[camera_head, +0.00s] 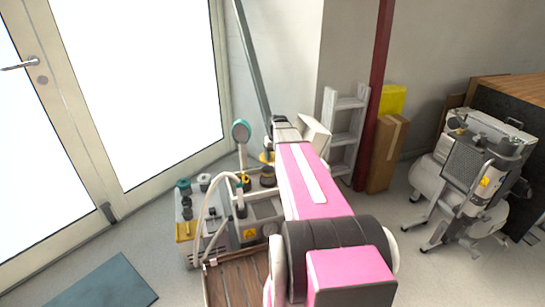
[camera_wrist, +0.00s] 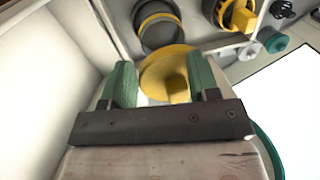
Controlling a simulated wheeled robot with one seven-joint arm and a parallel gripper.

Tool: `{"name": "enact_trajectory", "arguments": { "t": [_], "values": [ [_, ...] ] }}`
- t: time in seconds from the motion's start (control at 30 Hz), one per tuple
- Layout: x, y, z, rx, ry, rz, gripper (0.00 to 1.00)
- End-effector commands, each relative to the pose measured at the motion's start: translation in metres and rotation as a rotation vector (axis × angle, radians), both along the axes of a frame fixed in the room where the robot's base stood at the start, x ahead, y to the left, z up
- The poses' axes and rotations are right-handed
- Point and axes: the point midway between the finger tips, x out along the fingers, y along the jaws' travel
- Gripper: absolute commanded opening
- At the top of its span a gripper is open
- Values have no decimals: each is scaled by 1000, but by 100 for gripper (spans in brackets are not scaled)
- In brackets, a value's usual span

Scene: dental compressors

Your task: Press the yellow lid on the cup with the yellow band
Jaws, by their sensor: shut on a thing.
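The yellow lid (camera_wrist: 160,64) is a round disc with a raised knob. My gripper (camera_wrist: 165,84), with green fingers, is shut on it in the wrist view. A dark grey round cup with a yellow band (camera_wrist: 155,14) shows just beyond the lid, apart from the fingers. In the head view the yellow lid (camera_head: 265,157) shows as a small yellow edge beside my arm, just above a dark cup (camera_head: 268,176). My arm hides most of the gripper there. I cannot tell the gap between lid and cup.
A teal round disc (camera_head: 240,131) stands upright near the gripper. A compressor (camera_head: 462,175) stands at right; floor between is clear.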

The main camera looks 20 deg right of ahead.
Motion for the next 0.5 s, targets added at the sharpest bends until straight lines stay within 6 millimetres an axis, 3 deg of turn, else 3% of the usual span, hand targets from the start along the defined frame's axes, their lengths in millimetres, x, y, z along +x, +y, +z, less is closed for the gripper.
{"name": "enact_trajectory", "arguments": {
  "t": [0.5],
  "values": [
    [0, 0, -31, 0, 0, 0, 33]
  ]
}}
